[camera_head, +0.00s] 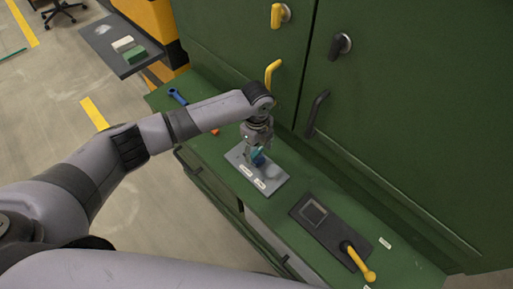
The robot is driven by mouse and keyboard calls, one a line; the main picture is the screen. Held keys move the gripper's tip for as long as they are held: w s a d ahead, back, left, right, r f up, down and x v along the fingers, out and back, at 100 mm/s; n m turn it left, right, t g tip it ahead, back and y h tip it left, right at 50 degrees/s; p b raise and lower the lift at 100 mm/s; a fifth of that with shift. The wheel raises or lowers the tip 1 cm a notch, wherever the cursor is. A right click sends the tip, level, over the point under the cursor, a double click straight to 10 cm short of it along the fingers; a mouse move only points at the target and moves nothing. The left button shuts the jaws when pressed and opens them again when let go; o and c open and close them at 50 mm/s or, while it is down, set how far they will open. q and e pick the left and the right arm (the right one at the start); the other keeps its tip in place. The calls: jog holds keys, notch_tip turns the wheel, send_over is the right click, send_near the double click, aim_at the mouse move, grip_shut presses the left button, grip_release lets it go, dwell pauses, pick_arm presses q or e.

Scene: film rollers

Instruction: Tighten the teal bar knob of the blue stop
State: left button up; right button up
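A grey plate (270,183) with white labels lies on the green ledge. A small blue and teal part (258,158) stands on it, partly covered by my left gripper; I cannot separate the teal bar knob from the blue stop at this size. My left gripper (256,148) points down right at the top of this part. Whether its fingers are closed on the knob or only around it is too small to tell. My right gripper is out of view.
A dark plate with a yellow-handled lever (357,262) lies to the right on the ledge (222,153). A blue-handled tool (177,97) and a small orange-red item (215,131) lie to the left. Green cabinet doors (400,110) with yellow and black handles rise close behind. A dark side tray (112,48) holds blocks.

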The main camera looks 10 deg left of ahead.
aim_at(257, 152)
pick_arm(q)
jog(key=shift+o, duration=1.2)
jog(key=shift+r, duration=0.1)
notch_tip(257, 152, up, 12)
